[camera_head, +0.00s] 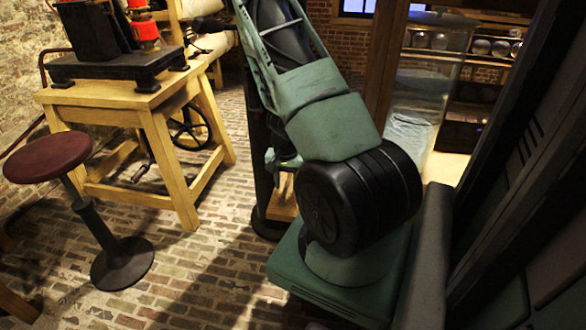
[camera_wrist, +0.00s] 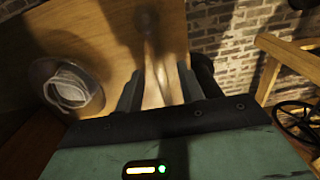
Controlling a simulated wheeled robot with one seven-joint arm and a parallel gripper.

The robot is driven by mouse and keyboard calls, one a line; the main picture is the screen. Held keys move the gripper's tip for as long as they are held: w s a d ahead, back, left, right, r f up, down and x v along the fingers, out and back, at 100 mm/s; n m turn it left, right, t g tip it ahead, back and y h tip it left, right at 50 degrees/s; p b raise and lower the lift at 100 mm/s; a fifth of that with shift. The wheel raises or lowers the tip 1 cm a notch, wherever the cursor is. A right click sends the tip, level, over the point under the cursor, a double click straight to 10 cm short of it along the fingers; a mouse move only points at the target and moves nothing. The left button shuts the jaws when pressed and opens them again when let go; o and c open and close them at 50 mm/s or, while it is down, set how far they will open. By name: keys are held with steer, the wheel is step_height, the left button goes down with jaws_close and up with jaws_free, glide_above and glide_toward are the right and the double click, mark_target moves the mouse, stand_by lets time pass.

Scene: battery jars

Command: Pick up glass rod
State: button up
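In the wrist view, a pale, see-through, slender thing that looks like the glass rod (camera_wrist: 153,62) runs from a rounded top end down between the fingers of my gripper (camera_wrist: 160,88). The two dark fingers stand apart on either side of it. Whether they touch it is not clear in the dim, blurred picture. A tan wooden surface (camera_wrist: 105,30) lies behind it. A round glass jar (camera_wrist: 75,88) is on that surface to the left of my gripper.
In the head view, a wooden table (camera_head: 105,100) bears a dark apparatus (camera_head: 115,68) at left. A red-topped stool (camera_head: 48,158) stands in front of it on the brick floor (camera_head: 205,245). A large glass vessel (camera_head: 415,105) and shelves of jars (camera_head: 480,46) are at right.

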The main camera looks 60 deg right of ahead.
steer(key=shift+f, duration=0.25)
jaws_close()
steer(key=shift+r, duration=0.1)
